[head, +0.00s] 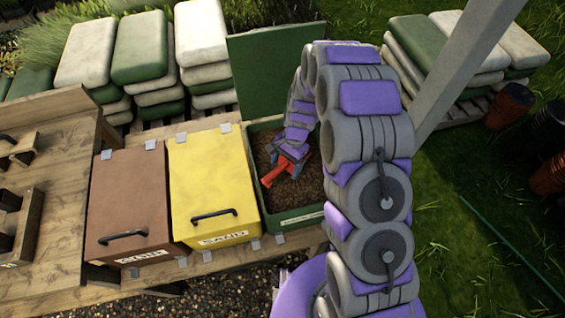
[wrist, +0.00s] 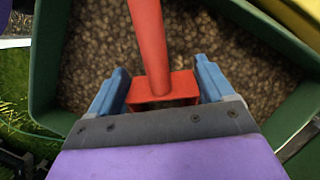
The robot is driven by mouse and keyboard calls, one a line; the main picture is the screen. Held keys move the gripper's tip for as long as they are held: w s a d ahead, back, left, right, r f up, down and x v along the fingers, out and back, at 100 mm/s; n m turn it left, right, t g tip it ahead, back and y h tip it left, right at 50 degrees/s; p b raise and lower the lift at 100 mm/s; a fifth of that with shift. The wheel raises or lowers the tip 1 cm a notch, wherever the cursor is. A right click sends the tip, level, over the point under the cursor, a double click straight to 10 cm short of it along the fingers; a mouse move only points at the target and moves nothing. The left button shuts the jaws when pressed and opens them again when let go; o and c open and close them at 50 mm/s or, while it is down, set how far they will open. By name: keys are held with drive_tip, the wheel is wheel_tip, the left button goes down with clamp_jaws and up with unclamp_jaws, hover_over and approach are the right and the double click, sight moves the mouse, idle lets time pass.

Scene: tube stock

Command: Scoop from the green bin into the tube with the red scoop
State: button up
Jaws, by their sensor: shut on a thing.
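The green bin (head: 299,226) stands with its lid (head: 270,75) raised at the back, and brown granular material (head: 312,190) fills much of it. My gripper (head: 290,157) is over the bin, shut on the red scoop (head: 268,178). In the wrist view the blue fingers (wrist: 160,92) flank the red bracket of the scoop (wrist: 150,40), whose shaft runs up out of the picture. The brown material (wrist: 215,50) lies behind it. The scoop's far end is out of the wrist view, so I cannot tell its load. I cannot make out the tube.
A yellow bin (head: 208,180) labelled SAND and a brown bin (head: 135,195) stand left of the green bin, both lids shut. A wooden bench (head: 65,180) is at far left. Stacked sacks (head: 140,50) stand behind. A pale post (head: 470,55) rises at right.

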sight(281, 165)
drive_tip(key=shift+w+a+r+t+h+p, duration=0.15)
drive_tip(key=shift+a+r+t+h+p, duration=0.05)
drive_tip(key=shift+t+h+p, duration=0.25)
drive_tip(key=r, duration=0.1)
drive_tip(key=r+p, duration=0.1)
drive_tip(key=a+r, duration=0.1)
drive_tip(key=shift+s+t, duration=0.25)
drive_tip(key=shift+s, duration=0.15)
drive_tip(key=shift+s+d+r+p, duration=0.1)
drive_tip(key=shift+d+r+p, duration=0.05)
drive_tip(key=shift+r+p, duration=0.25)
drive_tip(key=shift+t+h, duration=0.4)
drive_tip(key=shift+h, duration=0.15)
drive_tip(key=shift+s+a+r+p, duration=0.25)
drive_tip(key=shift+s+r+p, duration=0.05)
drive_tip(key=shift+r, duration=0.4)
drive_tip(key=shift+s+a+r+p, duration=0.25)
drive_tip(key=shift+a+r, duration=0.05)
drive_tip(key=shift+r, duration=0.45)
drive_tip(key=shift+s+a+r+p, duration=0.25)
drive_tip(key=shift+s+r+p, duration=0.05)
drive_tip(key=shift+r, duration=0.4)
drive_tip(key=shift+s+a+r, duration=0.2)
drive_tip(key=shift+r, duration=0.2)
drive_tip(key=shift+s+a+r, duration=0.15)
drive_tip(key=shift+r, duration=0.2)
drive_tip(key=shift+f, duration=0.1)
